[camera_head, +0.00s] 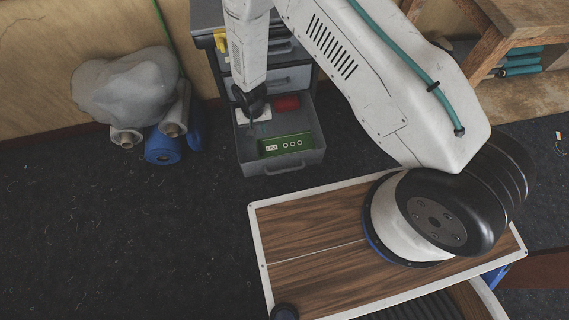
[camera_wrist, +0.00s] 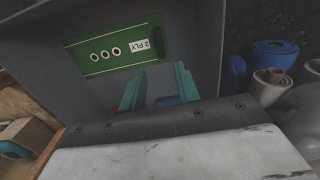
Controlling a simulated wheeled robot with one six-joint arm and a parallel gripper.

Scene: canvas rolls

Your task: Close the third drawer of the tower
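The grey drawer tower (camera_head: 284,62) stands against the wall in the head view, partly hidden by my arm. Its lowest visible drawer (camera_head: 282,166), below two shut drawer fronts, is pulled well out, with its handle at the front. Inside lie a green "2 PLY" block (camera_head: 286,146) with round holes and a red object (camera_head: 287,103). The block also shows in the wrist view (camera_wrist: 117,50). My gripper (camera_head: 254,127) points down over the left part of the open drawer. In the wrist view its teal fingers (camera_wrist: 160,88) are apart with nothing clearly held; contact with the drawer cannot be told.
Rolls (camera_head: 164,147) and a grey wrapped bundle (camera_head: 128,86) lie left of the tower by the wall. A wooden shelf (camera_head: 525,75) with teal rolls stands at the right. The dark floor (camera_head: 130,235) in front and left is clear.

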